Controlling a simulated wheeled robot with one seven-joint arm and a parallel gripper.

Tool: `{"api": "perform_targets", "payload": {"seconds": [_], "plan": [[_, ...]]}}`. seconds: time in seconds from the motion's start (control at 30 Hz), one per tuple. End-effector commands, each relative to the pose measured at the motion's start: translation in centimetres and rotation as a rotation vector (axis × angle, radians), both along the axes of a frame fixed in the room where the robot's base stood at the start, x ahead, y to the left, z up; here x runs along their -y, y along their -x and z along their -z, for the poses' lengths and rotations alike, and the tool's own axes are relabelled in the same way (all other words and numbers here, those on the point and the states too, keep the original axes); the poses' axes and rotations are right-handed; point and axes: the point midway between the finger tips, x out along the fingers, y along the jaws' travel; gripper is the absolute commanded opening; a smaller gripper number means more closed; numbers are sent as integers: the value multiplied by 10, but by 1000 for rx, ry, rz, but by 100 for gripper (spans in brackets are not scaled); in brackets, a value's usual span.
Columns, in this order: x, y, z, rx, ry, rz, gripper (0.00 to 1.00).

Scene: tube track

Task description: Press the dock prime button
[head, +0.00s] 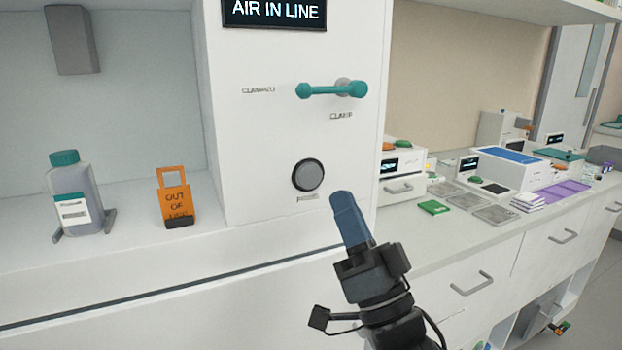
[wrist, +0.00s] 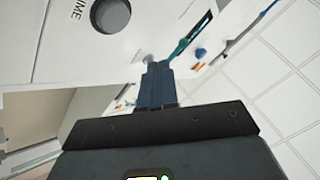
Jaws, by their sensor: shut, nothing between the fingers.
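The prime button (head: 308,175) is a round dark grey button on the front of the white dock (head: 265,130), below a teal lever. Its label sits just under it. It also shows in the wrist view (wrist: 112,16) at the top left, beside the letters "IME". My gripper (head: 343,198) is shut and empty, with blue fingers. In the head view its tips are to the right of and slightly below the button, apart from it in the picture. In the wrist view the fingers (wrist: 158,72) point up the picture, below and right of the button.
The teal lever (head: 332,90) juts from the dock above the button. A display (head: 274,12) reads "AIR IN LINE". An orange "out of" sign (head: 175,197) and a teal-capped bottle (head: 75,195) stand at left. The counter (head: 420,240) at right holds several devices.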

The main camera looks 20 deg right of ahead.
Motion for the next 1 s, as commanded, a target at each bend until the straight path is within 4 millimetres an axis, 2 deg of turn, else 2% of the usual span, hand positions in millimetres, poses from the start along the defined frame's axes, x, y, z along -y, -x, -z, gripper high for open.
{"api": "perform_targets", "payload": {"seconds": [0.3, 0.5, 1.0], "plan": [[0, -42, 0, 1, -1, 0, 0], [0, -59, 0, 1, -1, 0, 0], [0, -65, 0, 0, -1, -1, 0]]}}
